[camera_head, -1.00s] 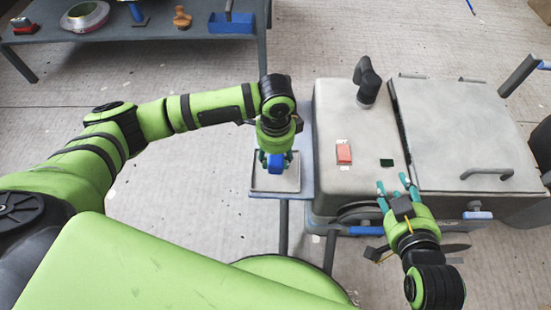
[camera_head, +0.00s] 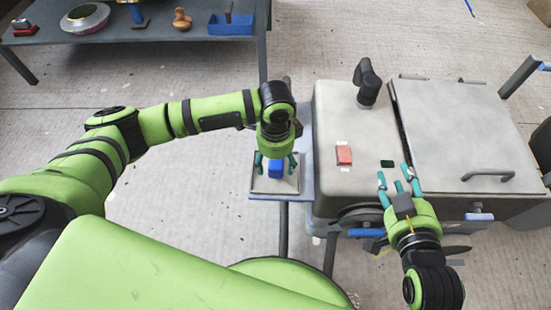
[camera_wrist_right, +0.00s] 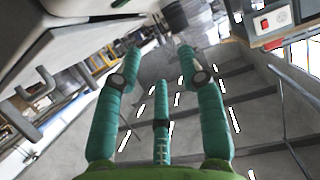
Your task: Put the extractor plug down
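The blue extractor plug (camera_head: 275,171) is in a shallow tray (camera_head: 258,188) on a small side shelf, in the head view. My left gripper (camera_head: 275,163) is above the tray with its fingers spread to both sides of the plug, apart from it. The gripper's palm hides the upper part of the plug. My right gripper (camera_head: 395,176) is open and empty beside the front edge of the grey machine. Its spread teal fingers (camera_wrist_right: 160,62) show in the right wrist view with nothing between them.
The grey machine (camera_head: 335,115) right of the tray carries a red switch (camera_head: 344,155), a black elbow fitting (camera_head: 367,82) and a lid with a handle (camera_head: 488,175). A dark table (camera_head: 165,42) with several tools stands at the back left. Floor between is clear.

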